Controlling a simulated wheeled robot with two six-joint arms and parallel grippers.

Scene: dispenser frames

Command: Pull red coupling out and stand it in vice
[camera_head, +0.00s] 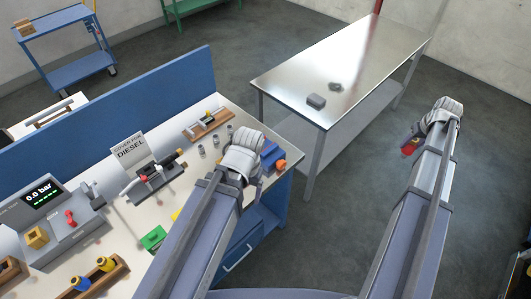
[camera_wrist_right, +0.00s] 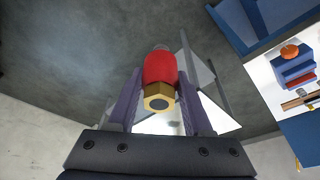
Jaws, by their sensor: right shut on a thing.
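The red coupling (camera_wrist_right: 160,68) has a brass hexagonal end facing the right wrist camera. My right gripper (camera_wrist_right: 160,80) is shut on it, one finger on each side. In the head view a bit of the red coupling (camera_head: 408,150) shows at my right gripper (camera_head: 412,138), over the floor right of the steel table and well away from the bench. A blue fixture (camera_head: 270,154) with an orange knob, which looks like the vice, stands at the bench's right end, partly hidden by my left wrist. My left gripper's fingers are hidden behind that wrist.
The bench (camera_head: 120,205) holds a gauge box (camera_head: 48,215), a sign (camera_head: 131,150), a black clamp-like fixture (camera_head: 155,176) and several small fittings. A steel table (camera_head: 340,65) with two small grey objects stands behind. The floor around my right arm is clear.

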